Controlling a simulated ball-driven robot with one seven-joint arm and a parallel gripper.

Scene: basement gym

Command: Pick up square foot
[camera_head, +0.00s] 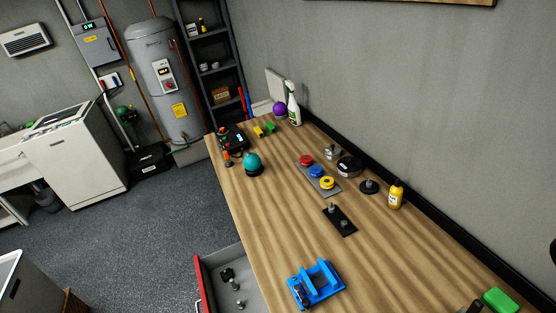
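In the open drawer (252,262) at the table's front side lies a small dark foot-like part (227,274) that looks squarish, with a stud. A smaller grey part with a rounder base (238,290) lies below it. On the wooden table (262,215), a round black foot with an upright stud (369,187) stands left of a yellow bottle. A metal piece with a stem (333,152) stands farther back; its base shape is unclear. I cannot tell for sure which is the square foot. My gripper is not in view.
A blue vise-like fixture (316,285) sits near. A grey board with red, blue and yellow rings (318,176), a round dark tin (349,166), a yellow bottle (395,194) and a spray bottle (293,103) stand along the wall side. A teal dome (252,163) is front left.

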